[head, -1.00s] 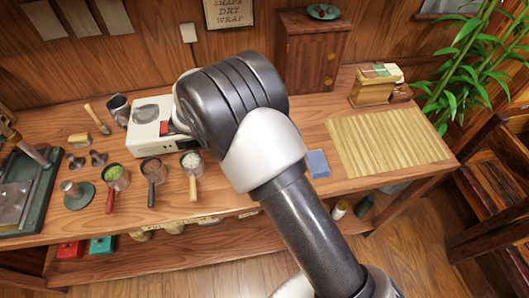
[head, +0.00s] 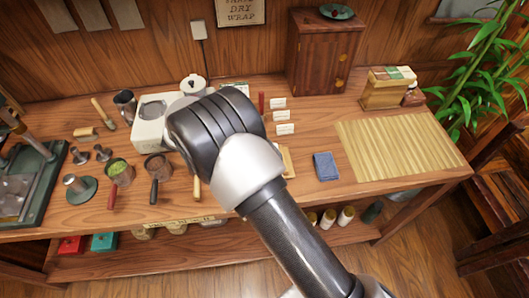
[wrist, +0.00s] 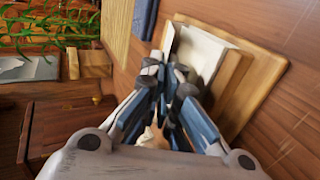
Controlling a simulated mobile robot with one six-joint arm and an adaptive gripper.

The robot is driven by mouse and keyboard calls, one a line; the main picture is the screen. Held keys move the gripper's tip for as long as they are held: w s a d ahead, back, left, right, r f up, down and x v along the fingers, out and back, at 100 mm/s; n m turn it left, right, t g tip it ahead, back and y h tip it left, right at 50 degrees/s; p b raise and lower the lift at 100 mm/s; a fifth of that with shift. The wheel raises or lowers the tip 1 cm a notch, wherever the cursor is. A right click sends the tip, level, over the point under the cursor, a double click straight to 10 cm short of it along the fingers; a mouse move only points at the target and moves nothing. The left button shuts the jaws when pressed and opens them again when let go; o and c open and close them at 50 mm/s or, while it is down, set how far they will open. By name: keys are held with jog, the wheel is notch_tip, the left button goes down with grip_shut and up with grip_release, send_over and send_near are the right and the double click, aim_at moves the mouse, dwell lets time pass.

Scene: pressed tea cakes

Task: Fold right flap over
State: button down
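In the wrist view a white wrapping sheet (wrist: 204,52) lies on a pale wooden board (wrist: 262,75). One edge part of the white sheet looks raised, but blur hides its exact fold. My gripper (wrist: 166,72) is over the near edge of the sheet, its fingers drawn close together with nothing clearly held between them. I cannot tell whether the tips touch the paper. In the head view my arm hides the gripper and most of the board; only a small edge of the board (head: 288,162) shows.
A blue folded cloth (head: 326,166) and a slatted bamboo mat (head: 400,145) lie right of the board. A wooden cabinet (head: 324,55) stands behind. White labels (head: 282,116), a white scale (head: 150,130) and scoops (head: 118,172) are nearby. Bare table lies between cloth and labels.

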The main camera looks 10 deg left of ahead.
jog(key=c, duration=1.9)
grip_release()
jog(key=shift+d, duration=0.1)
jog(key=shift+v, duration=4.05)
